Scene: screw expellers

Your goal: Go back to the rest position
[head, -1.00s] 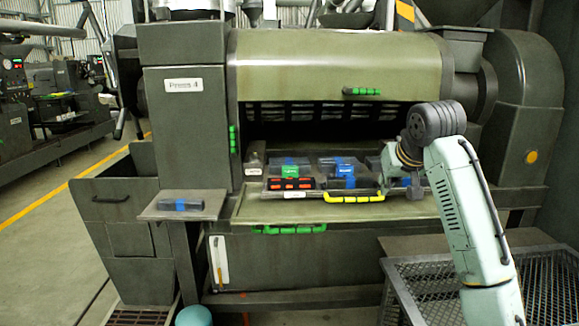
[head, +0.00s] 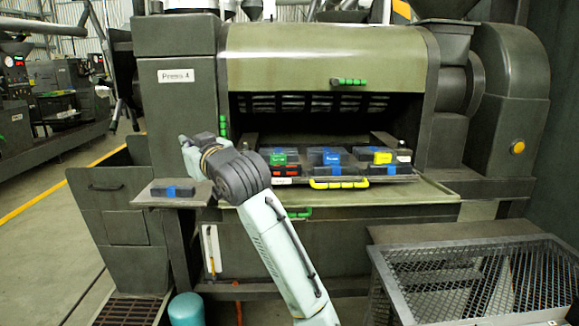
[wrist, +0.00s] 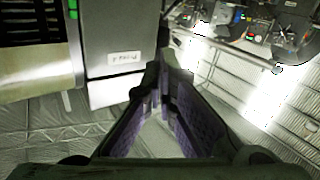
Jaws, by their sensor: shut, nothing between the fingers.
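My gripper (wrist: 162,75) is shut and empty in the wrist view, its two fingers meeting at the tips. In the head view my arm reaches up in front of the left part of the press (head: 330,55), with its end just above the small side shelf (head: 150,198). The fingertips are hard to make out there. The wrist view shows the press's labelled panel (wrist: 113,75) left of the fingers, tilted. Nothing touches the fingers.
A tray with a yellow handle (head: 338,184) holds several dark boxes with coloured labels in the press opening. A blue-marked box (head: 172,191) lies on the side shelf. A mesh cage (head: 470,280) stands at the front right. A yellow floor line (head: 30,203) runs along the open aisle at left.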

